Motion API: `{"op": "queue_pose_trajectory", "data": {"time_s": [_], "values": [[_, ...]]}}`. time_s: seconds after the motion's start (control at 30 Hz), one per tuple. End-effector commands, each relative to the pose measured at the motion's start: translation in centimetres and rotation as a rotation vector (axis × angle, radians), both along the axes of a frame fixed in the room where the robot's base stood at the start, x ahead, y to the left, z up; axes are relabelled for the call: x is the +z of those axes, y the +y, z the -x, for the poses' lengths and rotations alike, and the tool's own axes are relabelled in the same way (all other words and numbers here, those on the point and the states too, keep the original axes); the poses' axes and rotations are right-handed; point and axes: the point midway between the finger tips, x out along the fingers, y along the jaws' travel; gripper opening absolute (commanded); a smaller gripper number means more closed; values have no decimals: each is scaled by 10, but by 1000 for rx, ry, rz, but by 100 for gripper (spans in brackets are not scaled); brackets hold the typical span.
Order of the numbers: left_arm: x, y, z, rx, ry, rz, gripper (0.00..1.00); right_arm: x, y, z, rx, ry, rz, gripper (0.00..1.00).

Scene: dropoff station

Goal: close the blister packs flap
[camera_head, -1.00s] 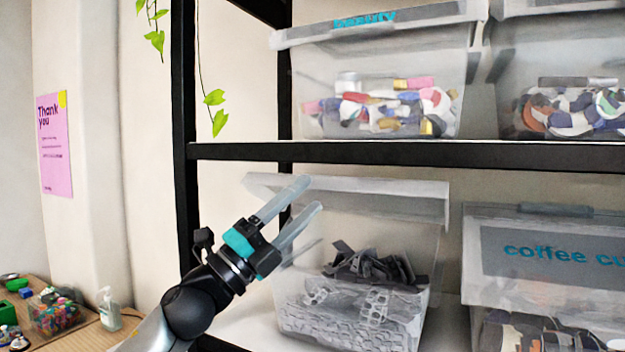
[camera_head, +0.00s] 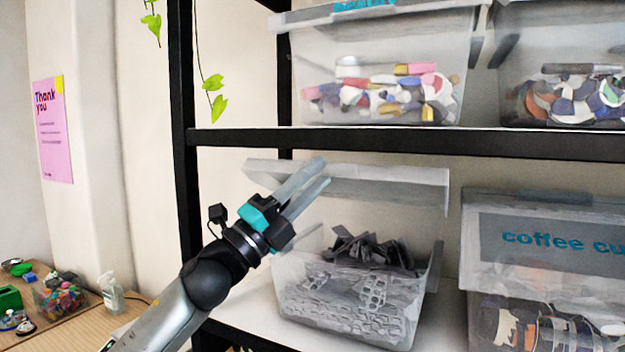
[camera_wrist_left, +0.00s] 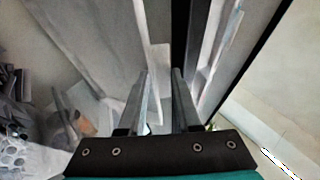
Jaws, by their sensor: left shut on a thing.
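The blister packs bin (camera_head: 345,310) is a clear bin on the lower shelf, holding grey packs (camera_head: 365,248). Its pale translucent flap (camera_head: 405,190) stands raised along the back of the bin. My left gripper (camera_head: 322,172) reaches in from the left, fingers angled up and right over the flap's left part. In the left wrist view the fingers (camera_wrist_left: 163,80) lie close together, shut on the flap's edge (camera_wrist_left: 159,62). The fingers hide part of the flap in the head view. My right gripper is not in view.
A black shelf board (camera_head: 400,142) runs just above the flap. The coffee cup bin (camera_head: 545,265) stands to the right, with a small gap. A black post (camera_head: 182,120) rises at the left. A table with a sanitizer bottle (camera_head: 111,293) is at lower left.

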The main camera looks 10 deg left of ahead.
Motion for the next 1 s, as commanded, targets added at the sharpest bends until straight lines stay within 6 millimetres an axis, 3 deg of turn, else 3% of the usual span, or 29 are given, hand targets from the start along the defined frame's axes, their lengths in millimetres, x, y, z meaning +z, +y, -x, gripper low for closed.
{"op": "queue_pose_trajectory", "data": {"time_s": [0.1, 1.0], "values": [[1, 0, 0, 0, -2, 1, 0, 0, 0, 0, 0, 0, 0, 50], [2, 1, 1, 0, -4, 1, 0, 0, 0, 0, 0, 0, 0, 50]]}}
